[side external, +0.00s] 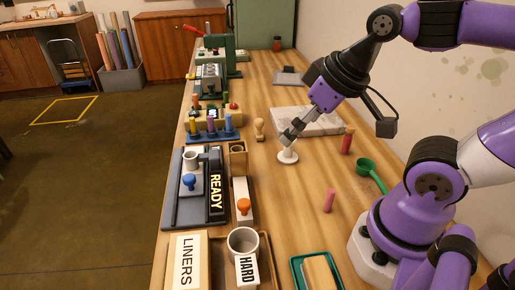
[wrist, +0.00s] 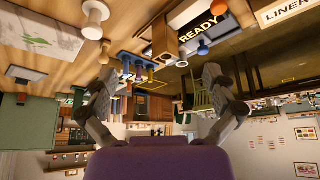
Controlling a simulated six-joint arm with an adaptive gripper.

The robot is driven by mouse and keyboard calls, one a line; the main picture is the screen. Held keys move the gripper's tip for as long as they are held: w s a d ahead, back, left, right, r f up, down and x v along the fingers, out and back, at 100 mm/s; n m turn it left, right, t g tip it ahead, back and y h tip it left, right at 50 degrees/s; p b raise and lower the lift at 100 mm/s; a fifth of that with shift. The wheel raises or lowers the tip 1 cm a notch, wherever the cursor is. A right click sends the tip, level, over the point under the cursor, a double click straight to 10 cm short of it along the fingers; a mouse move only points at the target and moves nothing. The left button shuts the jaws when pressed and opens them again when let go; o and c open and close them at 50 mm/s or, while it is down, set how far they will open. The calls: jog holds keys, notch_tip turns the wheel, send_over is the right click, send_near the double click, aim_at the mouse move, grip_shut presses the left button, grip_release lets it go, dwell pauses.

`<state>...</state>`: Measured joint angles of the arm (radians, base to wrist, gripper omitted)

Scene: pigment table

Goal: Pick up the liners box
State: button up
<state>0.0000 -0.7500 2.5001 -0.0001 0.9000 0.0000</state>
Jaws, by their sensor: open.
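The liners box (side external: 187,262) is a tan box with a white label reading LINERS, at the near left edge of the table in the side view. In the wrist view, part of it shows at the top right corner (wrist: 285,14). My gripper (side external: 287,138) is over the far middle of the table, well away from the box. In the wrist view my gripper (wrist: 158,74) has its fingers wide apart with nothing held between them.
A white knobbed piece (side external: 288,157) appears just below my fingertips in the side view. A READY stand (side external: 213,190), a cup labelled HARD (side external: 244,245) and a teal tray (side external: 297,262) are near the box.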

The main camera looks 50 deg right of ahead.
jog(key=w+a+f+m+g, duration=0.1)
jog(key=w+a+m+g, duration=0.1)
jog(key=a, duration=0.5)
jog(key=w+a+f+m+g, duration=0.1)
jog(key=a+m, duration=0.3)
jog(key=a, duration=0.4)
jog(key=w+a+f+m+g, duration=0.2)
jog(key=w+a+f, duration=0.1)
jog(key=a, duration=0.4)
jog(key=shift+a+f+m+g, duration=0.15)
jog(key=shift+m+g, duration=0.15)
jog(key=shift+m, duration=0.1)
send_over(187, 260)
jog(key=f, duration=0.4)
jog(key=shift+d+f, duration=0.2)
jog(key=shift+f, duration=0.15)
notch_tip(187, 260, down, 6)
jog(key=shift+a+r, duration=0.1)
jog(key=shift+a, duration=0.05)
jog(key=c, duration=1.1)
